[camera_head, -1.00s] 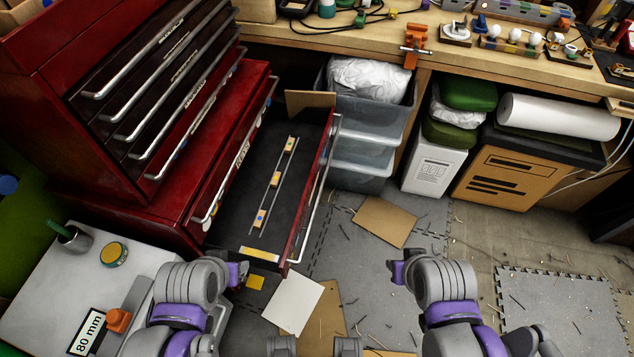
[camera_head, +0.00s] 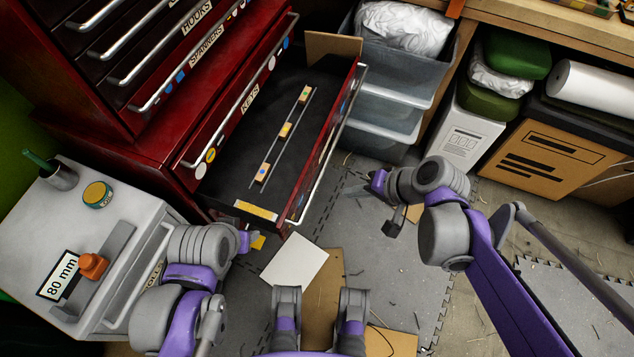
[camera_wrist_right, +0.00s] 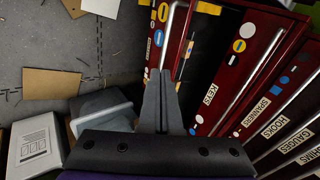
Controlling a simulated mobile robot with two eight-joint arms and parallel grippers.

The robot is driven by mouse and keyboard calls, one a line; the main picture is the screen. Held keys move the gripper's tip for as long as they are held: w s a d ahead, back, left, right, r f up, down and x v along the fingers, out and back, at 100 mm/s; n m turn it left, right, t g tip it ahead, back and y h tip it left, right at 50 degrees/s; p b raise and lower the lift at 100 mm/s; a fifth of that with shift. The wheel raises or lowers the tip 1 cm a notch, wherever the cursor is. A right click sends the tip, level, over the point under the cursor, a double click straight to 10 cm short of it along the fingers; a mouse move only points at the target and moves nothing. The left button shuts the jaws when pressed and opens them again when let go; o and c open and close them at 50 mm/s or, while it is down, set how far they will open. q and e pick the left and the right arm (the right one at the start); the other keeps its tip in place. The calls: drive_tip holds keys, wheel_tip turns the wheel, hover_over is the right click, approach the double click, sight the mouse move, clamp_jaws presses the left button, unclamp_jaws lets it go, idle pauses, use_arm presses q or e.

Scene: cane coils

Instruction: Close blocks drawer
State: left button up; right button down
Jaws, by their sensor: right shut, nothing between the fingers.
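The open drawer (camera_head: 225,185) juts out at the bottom of the red tool chest. It holds several small wooden blocks (camera_head: 285,130) in a row along a thin rail. Its red front carries a long metal handle (camera_head: 328,150), which also shows in the right wrist view (camera_wrist_right: 166,38). My right gripper (camera_head: 390,229) is to the right of the drawer front, apart from it. In the right wrist view its fingers (camera_wrist_right: 160,76) are shut and empty, tips pointing toward the handle. My left gripper (camera_head: 246,241) is near the drawer's front lower corner; its fingers are mostly hidden.
Shut drawers labelled keys (camera_head: 250,98), spanners and hooks sit above the open one. Grey plastic bins (camera_head: 385,115) stand behind it. A white cabinet (camera_head: 130,220) is at the left. Cardboard pieces and a white sheet (camera_head: 295,260) lie on the floor.

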drive_tip(key=y+b, duration=0.2)
approach(302, 184)
drive_tip(key=shift+m, duration=0.3)
drive_tip(key=b+x, duration=0.3)
drive_tip(key=x, duration=0.3)
drive_tip(key=shift+d+f, duration=0.1)
use_arm(q)
drive_tip(key=s+x, duration=0.1)
drive_tip(key=x, duration=0.6)
drive_tip(key=shift+s+d+f, duration=0.25)
drive_tip(key=shift+f, duration=0.35)
drive_tip(key=shift+s+r+p, duration=0.1)
drive_tip(key=shift+r+p, duration=0.3)
drive_tip(key=shift+r, duration=0.05)
use_arm(e)
drive_tip(key=w+a, duration=0.3)
drive_tip(key=a, duration=0.7)
drive_tip(key=w+a, duration=0.3)
drive_tip(key=a, duration=0.7)
drive_tip(key=shift+w+a, duration=0.25)
drive_tip(key=shift+a, duration=0.15)
